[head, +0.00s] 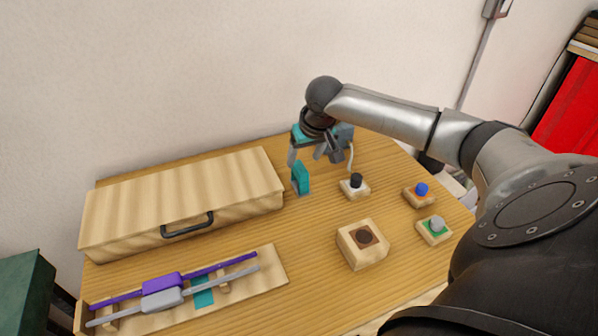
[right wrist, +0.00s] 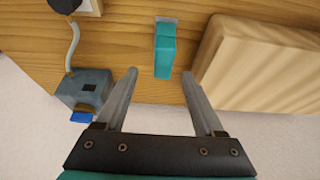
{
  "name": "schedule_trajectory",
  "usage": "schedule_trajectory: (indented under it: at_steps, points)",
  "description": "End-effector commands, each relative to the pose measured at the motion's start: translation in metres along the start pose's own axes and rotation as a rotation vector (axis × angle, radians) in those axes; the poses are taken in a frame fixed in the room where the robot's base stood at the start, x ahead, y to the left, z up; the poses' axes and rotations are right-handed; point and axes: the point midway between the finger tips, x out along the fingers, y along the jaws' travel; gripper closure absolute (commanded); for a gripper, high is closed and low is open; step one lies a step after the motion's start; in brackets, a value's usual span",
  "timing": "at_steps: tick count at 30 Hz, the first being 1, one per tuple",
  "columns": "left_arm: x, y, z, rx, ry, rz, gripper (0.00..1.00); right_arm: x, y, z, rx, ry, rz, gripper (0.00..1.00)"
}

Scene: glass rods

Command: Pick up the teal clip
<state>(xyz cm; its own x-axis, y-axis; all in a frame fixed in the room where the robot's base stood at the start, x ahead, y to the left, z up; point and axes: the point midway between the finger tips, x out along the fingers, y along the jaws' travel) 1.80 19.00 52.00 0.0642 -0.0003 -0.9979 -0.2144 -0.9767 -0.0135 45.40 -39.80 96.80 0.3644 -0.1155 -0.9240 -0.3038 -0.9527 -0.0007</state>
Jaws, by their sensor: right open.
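The teal clip (head: 301,178) stands on the wooden table to the right of the long wooden box. It also shows in the right wrist view (right wrist: 164,52), between the lines of my two fingers and just ahead of their tips. My right gripper (head: 304,158) is open, at the clip's far side in the head view. In the right wrist view its fingertips (right wrist: 161,74) are spread on either side of the clip's near end, with nothing held. Whether the fingers touch the clip cannot be told. My left gripper is not in view.
The long wooden box (head: 183,198) with a dark handle is close beside the clip. A rack (head: 262,278) with purple and grey rods lies in front.

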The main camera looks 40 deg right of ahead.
Motion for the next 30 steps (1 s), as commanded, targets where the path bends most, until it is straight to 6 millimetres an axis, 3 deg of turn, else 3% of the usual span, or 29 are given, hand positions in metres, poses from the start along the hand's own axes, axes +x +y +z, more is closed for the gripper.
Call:
schedule_trajectory:
  at_steps: [3, 12, 18, 30]
  points:
    - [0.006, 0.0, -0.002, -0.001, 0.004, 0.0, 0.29, 0.02, -0.001, 0.0, 0.001, 0.0, -0.002, 0.3]
    - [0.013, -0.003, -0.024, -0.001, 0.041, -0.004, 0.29, 0.043, -0.002, 0.002, -0.002, 0.001, -0.001, 0.3]
    - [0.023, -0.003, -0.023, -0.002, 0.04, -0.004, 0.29, 0.073, -0.005, 0.004, 0.0, 0.0, 0.0, 0.3]
    - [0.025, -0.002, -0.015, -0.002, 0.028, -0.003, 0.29, 0.082, -0.004, 0.004, -0.002, 0.001, 0.001, 0.31]
